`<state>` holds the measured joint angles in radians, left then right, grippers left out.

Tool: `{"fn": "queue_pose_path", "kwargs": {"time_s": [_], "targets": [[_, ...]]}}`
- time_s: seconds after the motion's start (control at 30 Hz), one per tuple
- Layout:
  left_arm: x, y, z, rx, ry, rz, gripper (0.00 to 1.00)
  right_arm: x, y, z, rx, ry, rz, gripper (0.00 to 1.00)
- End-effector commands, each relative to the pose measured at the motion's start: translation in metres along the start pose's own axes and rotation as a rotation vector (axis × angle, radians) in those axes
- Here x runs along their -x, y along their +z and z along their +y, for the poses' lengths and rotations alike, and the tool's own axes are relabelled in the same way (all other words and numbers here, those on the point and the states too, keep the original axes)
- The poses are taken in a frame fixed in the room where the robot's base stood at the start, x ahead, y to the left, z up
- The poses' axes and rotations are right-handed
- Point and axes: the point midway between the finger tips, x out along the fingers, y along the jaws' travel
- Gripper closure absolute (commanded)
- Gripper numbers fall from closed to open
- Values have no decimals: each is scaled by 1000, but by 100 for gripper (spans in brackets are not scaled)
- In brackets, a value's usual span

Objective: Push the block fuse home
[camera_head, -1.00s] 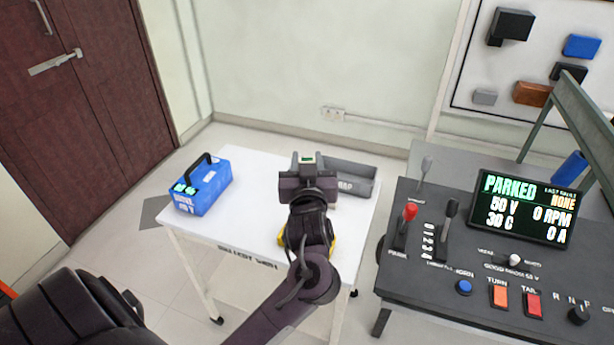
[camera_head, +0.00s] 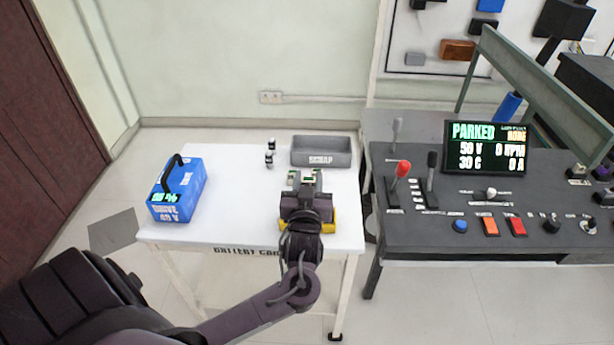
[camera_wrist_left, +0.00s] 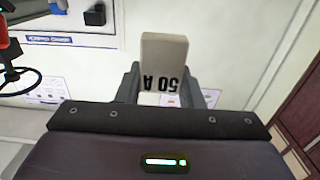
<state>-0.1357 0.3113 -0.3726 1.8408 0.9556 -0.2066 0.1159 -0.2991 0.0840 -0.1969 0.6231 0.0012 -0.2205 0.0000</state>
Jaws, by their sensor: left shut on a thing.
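The block fuse (camera_wrist_left: 163,62) is a beige block marked "50 A", upside down in the left wrist view. My left gripper (camera_wrist_left: 166,98) is shut on it, with a dark jaw on each side. In the head view my left gripper (camera_head: 304,178) is over the right part of the white cart, and only a small light patch shows between its jaws. A yellow thing (camera_head: 328,226) is partly hidden under the gripper. The fuse's seat cannot be made out. My right gripper is not in view.
A blue battery (camera_head: 178,198) stands on the cart's left. A grey scrap tray (camera_head: 321,152) is at the back right, with two small black-and-white pieces (camera_head: 270,152) beside it. The dark control console (camera_head: 470,235) stands right of the cart. The cart's middle is clear.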

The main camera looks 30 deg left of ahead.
Motion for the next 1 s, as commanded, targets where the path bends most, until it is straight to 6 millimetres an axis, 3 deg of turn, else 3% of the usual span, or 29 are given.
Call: {"fn": "queue_pose_path", "kwargs": {"time_s": [0.13,0.33,0.6,1.0], "targets": [[0,0,0,0,0,0,88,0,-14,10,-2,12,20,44],[0,-2,0,1,-1,-3,88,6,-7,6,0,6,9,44],[0,22,0,0,-1,0,88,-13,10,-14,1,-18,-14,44],[0,56,0,0,0,0,88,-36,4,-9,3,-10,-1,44]]}}
